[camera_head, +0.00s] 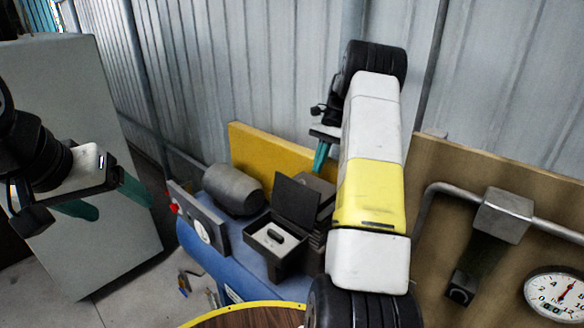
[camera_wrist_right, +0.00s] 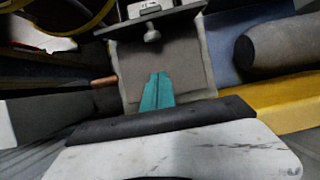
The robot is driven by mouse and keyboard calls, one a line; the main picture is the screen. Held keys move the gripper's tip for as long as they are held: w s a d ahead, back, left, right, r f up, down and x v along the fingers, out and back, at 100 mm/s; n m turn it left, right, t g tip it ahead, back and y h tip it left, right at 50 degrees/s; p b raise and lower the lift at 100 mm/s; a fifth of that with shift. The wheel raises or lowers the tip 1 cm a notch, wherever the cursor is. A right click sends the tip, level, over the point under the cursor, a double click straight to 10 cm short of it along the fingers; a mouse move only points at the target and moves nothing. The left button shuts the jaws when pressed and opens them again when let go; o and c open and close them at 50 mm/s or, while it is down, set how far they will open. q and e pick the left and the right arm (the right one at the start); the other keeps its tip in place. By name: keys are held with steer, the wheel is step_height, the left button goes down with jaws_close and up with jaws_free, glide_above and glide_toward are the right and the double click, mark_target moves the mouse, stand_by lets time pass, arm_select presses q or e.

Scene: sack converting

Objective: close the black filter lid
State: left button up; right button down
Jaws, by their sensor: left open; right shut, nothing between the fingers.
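The black filter lid (camera_head: 297,203) stands open and upright at the back of its black box (camera_head: 262,262), whose pale interior holds a dark oblong piece. In the right wrist view, a dark edge (camera_wrist_right: 125,27) that seems to be the lid's crosses near the top. My right gripper (camera_head: 320,157) is shut and empty, behind and above the lid, apart from it in the head view. Its teal fingertips (camera_wrist_right: 160,76) show against a grey-brown block. My left gripper (camera_head: 105,199) is open and empty at the far left, away from the box.
A blue tank (camera_head: 212,262) lies under the box, with a grey cylinder (camera_head: 233,189) beside it and a yellow panel (camera_head: 262,160) behind. A dark block (camera_head: 322,189) stands behind the lid. A pipe and gauge (camera_head: 556,295) are at right. My right arm hides the middle.

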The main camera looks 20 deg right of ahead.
steer(key=shift+x, duration=1.05)
steer(key=shift+s+a+r, duration=0.15)
steer(key=shift+s+a, duration=0.15)
steer(key=shift+a, duration=0.25)
steer(key=shift+s+a+r, duration=0.1)
steer(key=shift+s+a, duration=0.2)
steer(key=shift+a, duration=0.25)
steer(key=shift+s+a+r, duration=0.1)
steer(key=shift+s+a, duration=0.3)
steer(key=shift+a, duration=0.2)
